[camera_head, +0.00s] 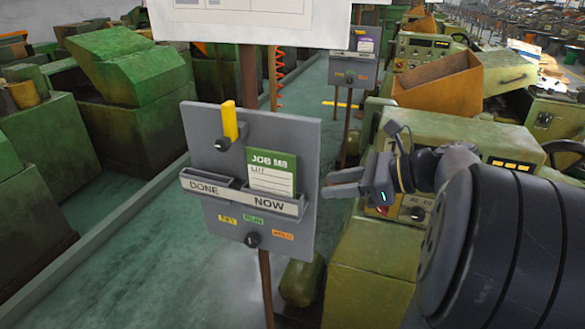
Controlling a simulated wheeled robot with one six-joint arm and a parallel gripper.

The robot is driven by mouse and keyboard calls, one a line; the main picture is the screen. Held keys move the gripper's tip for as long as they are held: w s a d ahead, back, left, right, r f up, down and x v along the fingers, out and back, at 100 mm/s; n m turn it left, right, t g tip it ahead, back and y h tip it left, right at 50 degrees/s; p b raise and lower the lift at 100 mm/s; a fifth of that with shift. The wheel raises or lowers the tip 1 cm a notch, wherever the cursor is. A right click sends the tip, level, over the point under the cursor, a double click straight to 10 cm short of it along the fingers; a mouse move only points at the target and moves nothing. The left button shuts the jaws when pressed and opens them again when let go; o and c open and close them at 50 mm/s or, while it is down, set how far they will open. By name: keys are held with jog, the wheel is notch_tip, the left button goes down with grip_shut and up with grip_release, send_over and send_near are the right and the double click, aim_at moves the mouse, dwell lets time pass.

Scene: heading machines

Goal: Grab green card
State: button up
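The green card (272,172) has a green top band reading "JOB MB" and a white lined lower part. It stands upright in the "NOW" slot of the grey holder (215,200) on a post-mounted board, its lower edge hidden by the slot front. My gripper (340,183) is to the right of the board, pointing left at about the card's height. Its fingers look spread apart with nothing between them. A gap shows in the picture between the fingertips and the card.
The "DONE" slot (206,189) beside the card looks empty. A yellow piece (229,121) hangs on the board's upper knob. Green machines stand close on both sides, with an open brown bin (440,88) behind my arm. A second grey board (354,57) stands farther back.

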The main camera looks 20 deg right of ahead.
aim_at(292, 186)
jog(key=x, duration=0.5)
jog(key=shift+w+a+p, duration=0.2)
jog(key=shift+w+p, duration=0.15)
jog(key=shift+w, duration=0.05)
jog(key=p+x, duration=0.1)
jog(key=x, duration=0.4)
jog(key=shift+w+d+r, duration=0.1)
jog(key=shift+w+r, duration=0.05)
jog(key=shift+w, duration=0.05)
grip_shut()
